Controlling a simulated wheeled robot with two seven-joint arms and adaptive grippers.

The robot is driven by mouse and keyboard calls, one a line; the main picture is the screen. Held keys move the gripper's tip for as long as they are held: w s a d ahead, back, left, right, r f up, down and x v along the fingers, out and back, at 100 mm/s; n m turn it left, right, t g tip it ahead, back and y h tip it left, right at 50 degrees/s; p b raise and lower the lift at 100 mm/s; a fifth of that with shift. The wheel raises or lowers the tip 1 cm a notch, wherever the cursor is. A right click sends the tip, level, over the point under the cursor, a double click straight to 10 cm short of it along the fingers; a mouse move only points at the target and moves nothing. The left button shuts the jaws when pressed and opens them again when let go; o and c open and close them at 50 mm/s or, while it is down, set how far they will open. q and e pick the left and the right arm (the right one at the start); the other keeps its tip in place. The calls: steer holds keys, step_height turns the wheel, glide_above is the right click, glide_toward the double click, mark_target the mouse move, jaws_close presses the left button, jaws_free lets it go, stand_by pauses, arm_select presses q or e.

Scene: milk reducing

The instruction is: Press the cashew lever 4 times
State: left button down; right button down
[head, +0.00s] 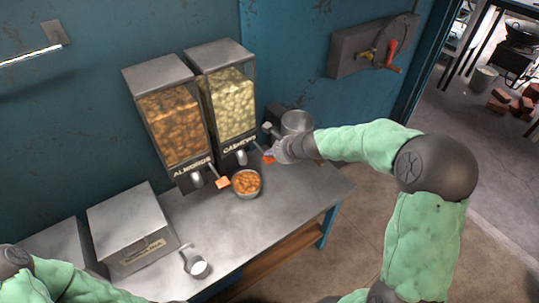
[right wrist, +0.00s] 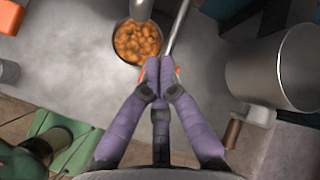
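The cashew dispenser (head: 232,105), clear-fronted and full of pale nuts, stands against the wall right of the almond dispenser (head: 172,125). The cashew lever has an orange end (head: 268,157), which also shows beside my fingertips in the right wrist view (right wrist: 143,70). My right gripper (head: 274,150) is at this lever. In the right wrist view its two purple fingers (right wrist: 160,74) are together, over the orange end and partly hiding it; contact is hard to tell. A metal bowl (head: 247,194) of orange-brown nuts sits below the spouts. My left gripper is out of view.
The almond lever (head: 222,183) juts out left of the bowl. A metal pot (head: 297,122) stands right of the cashew dispenser, close to my right gripper. A metal scoop (head: 196,262) and lidded metal box (head: 130,225) are at the left. The table's front middle is clear.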

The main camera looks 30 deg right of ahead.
steer(key=shift+r+p, duration=0.35)
steer(key=shift+r, duration=0.25)
step_height(320, 180, up, 5)
steer(key=p, duration=0.5)
stand_by(0.8)
